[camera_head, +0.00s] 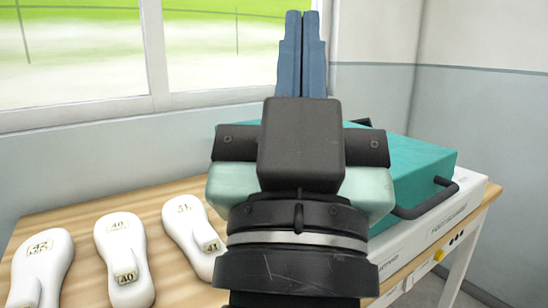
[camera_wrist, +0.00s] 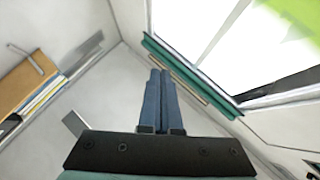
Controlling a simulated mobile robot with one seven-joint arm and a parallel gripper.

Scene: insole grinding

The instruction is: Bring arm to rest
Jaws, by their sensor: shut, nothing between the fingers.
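My gripper (camera_head: 303,28) points up and away in the head view, with its two blue fingers side by side and closed together. Nothing is between the fingers. The fingers stand in front of the window edge and wall, above the table. In the wrist view my gripper (camera_wrist: 160,75) shows the same blue fingers shut, pointing toward a pale wall area. My wrist hides part of the table and part of the teal machine (camera_head: 415,165) behind it.
White insole forms (camera_head: 124,245) with number tags stand on the wooden table (camera_head: 85,213) at the left. The teal machine has a black handle and a white base (camera_head: 445,215) at the right. A window (camera_head: 205,45) and walls are behind. The wrist view shows a brown box-like thing (camera_wrist: 28,85).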

